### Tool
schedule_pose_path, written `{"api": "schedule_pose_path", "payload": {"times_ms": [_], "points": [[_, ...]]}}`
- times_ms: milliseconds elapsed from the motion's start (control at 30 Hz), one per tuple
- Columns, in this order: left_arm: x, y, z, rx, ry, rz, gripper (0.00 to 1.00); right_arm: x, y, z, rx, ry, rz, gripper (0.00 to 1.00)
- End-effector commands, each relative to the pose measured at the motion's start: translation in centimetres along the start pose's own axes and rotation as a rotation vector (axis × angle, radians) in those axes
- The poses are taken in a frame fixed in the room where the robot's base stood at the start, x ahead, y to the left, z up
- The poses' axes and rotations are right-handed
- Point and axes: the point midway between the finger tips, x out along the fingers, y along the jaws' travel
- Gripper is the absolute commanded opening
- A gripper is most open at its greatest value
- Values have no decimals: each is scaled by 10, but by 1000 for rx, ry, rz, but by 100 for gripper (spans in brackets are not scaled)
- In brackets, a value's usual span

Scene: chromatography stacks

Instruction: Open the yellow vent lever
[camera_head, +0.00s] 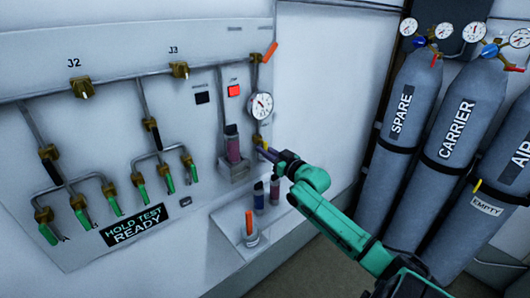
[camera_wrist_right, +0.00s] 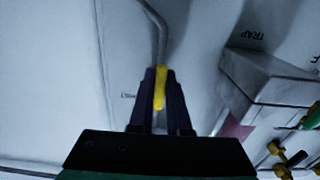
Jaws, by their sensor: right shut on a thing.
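The yellow vent lever (camera_wrist_right: 160,88) stands between the dark fingers of my right gripper (camera_wrist_right: 161,92) in the right wrist view, and the fingers are shut on it. In the head view my right gripper (camera_head: 268,154) is at the wall panel, below the round gauge. Only a small yellow bit of the lever (camera_head: 261,146) shows there, beside a brass fitting; the fingers cover much of the rest. My left gripper is not in view.
A pressure gauge (camera_head: 260,106) and an orange lever (camera_head: 270,52) are above the gripper. A trap holder (camera_head: 234,172) is just left. A shelf (camera_head: 270,236) with small vials is below. Grey cylinders (camera_head: 462,125) stand right. Green levers (camera_head: 80,219) are at the panel's left.

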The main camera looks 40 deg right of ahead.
Motion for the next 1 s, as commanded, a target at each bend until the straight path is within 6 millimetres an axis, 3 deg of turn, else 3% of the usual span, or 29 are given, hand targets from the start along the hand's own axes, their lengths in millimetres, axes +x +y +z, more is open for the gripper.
{"api": "schedule_pose_path", "payload": {"times_ms": [167, 200, 233, 267, 667, 1000], "points": [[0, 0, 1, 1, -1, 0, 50, 0, 0, 0, 0, 1, 1, 0], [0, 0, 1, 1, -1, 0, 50, 0, 0, 0, 0, 0, 1, 30], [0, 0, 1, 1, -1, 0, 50, 0, 0, 0, 0, 0, 1, 42], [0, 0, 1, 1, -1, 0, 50, 0, 0, 0, 1, 0, 1, 45], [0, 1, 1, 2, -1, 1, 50, -6, 0, 2, 3, -2, 1, 45], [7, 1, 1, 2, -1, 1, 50, -62, 0, 3, 0, -6, 0, 45]]}}
